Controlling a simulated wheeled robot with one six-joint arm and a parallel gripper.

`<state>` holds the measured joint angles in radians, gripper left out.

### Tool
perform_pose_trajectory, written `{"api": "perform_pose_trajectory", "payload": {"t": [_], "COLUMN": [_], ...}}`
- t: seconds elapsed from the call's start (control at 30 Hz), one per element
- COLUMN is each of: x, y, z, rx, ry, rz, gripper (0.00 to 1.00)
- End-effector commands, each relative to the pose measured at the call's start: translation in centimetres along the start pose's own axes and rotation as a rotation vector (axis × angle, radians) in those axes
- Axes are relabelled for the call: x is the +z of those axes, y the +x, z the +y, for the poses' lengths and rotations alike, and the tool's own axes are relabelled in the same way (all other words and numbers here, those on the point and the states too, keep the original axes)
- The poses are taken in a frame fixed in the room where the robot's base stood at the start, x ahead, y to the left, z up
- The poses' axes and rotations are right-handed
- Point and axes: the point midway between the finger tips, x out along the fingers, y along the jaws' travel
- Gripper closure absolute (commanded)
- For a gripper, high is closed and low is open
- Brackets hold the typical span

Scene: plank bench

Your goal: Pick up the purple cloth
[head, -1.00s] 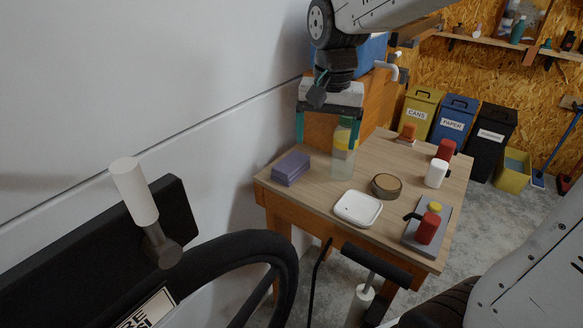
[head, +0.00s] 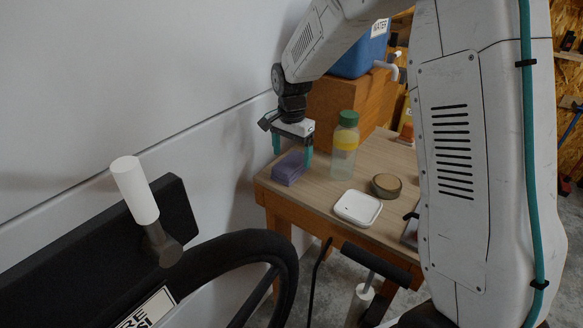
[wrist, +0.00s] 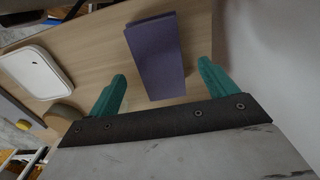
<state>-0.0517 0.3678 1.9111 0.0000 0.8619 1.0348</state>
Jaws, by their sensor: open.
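The purple cloth (head: 288,169) is a folded block lying on the left end of the bench top (head: 322,176). My gripper (head: 292,150) is open and empty above the cloth, its teal fingers pointing down. In the wrist view the cloth (wrist: 156,54) lies beyond and between the two fingertips of my gripper (wrist: 161,84). The fingers do not appear to touch it. Part of the cloth's top is hidden behind the gripper in the head view.
A clear bottle with a green cap (head: 344,146) stands to the right of the cloth. A white square dish (head: 358,208) and a round brown tin (head: 386,186) are further right. A white wall (head: 150,70) runs close behind. My arm hides the bench's right end.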

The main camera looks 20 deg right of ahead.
Motion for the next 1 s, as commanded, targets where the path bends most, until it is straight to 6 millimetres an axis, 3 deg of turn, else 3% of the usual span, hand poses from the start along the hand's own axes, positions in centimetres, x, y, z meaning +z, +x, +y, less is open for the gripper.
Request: {"api": "perform_pose_trajectory", "payload": {"t": [0.2,0.5,0.53,0.7,1.0], "x": [-0.2,-0.2,-0.2,-0.2,-0.2], "y": [3.2,3.8,3.8,3.8,3.7], "z": [0.0,-0.1,-0.1,-0.1,-0.1], "rx": [0.003,0.0,0.0,0.0,0.0], "ry": [-0.001,-0.001,-0.001,-0.001,-0.002], "rz": [-0.002,0.0,0.0,0.0,0.0], "gripper": [0.15,0.15,0.18,0.65,0.64]}}
